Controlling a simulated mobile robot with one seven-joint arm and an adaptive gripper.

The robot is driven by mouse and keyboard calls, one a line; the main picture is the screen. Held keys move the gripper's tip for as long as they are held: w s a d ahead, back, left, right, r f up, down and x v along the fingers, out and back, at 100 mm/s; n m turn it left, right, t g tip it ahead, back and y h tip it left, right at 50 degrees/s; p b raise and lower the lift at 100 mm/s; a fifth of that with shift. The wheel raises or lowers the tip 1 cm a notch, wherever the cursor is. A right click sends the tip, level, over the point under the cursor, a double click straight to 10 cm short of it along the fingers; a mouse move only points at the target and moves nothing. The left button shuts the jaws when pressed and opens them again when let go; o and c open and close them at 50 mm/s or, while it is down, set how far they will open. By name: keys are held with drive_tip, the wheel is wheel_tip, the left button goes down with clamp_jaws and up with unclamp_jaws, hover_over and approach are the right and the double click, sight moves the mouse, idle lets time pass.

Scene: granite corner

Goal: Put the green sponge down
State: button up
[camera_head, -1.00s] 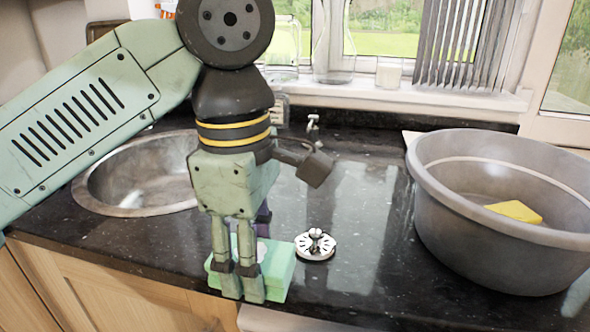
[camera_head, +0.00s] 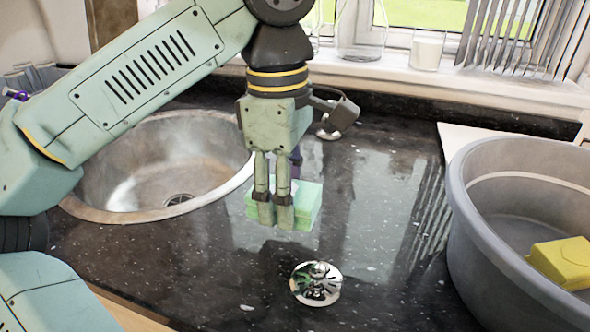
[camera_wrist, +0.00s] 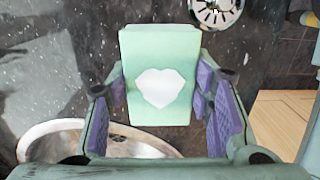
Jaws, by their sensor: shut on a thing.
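The green sponge (camera_head: 306,203) is a pale green block held between the fingers of my gripper (camera_head: 273,212). In the head view it is over the dark counter, to the right of the sink; whether its underside touches the counter I cannot tell. In the wrist view the sponge (camera_wrist: 158,55) shows a white diamond-shaped mark on its face. The purple-padded fingers of my gripper (camera_wrist: 160,95) stand on both sides of it.
A round metal sink (camera_head: 160,165) lies to the left. A silver sink strainer (camera_head: 316,283) lies on the black counter (camera_head: 375,235) in front. A grey basin (camera_head: 480,240) with a yellow sponge (camera_head: 562,262) stands at the right. Counter between strainer and basin is clear.

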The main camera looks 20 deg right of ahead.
drive_tip(key=w+d, duration=0.1)
drive_tip(key=w, duration=0.2)
drive_tip(key=w+d+p, duration=0.1)
drive_tip(key=w, duration=0.2)
drive_tip(key=w+d+f+p, duration=0.1)
drive_tip(key=w, duration=0.2)
drive_tip(key=shift+w+d, duration=0.25)
drive_tip(key=shift+d, duration=0.05)
drive_tip(key=f, duration=0.1)
drive_tip(key=f+p, duration=0.1)
drive_tip(key=f, duration=0.1)
drive_tip(key=shift+w+d, duration=0.15)
drive_tip(key=shift+w, duration=0.2)
drive_tip(key=shift+f, duration=0.3)
drive_tip(key=shift+f, duration=0.2)
drive_tip(key=o, duration=1.2)
drive_tip(key=shift+r, duration=0.1)
wheel_tip(320, 180, up, 12)
drive_tip(key=shift+w+a+r, duration=0.15)
drive_tip(key=shift+w+a, duration=0.05)
drive_tip(key=shift+w, duration=0.05)
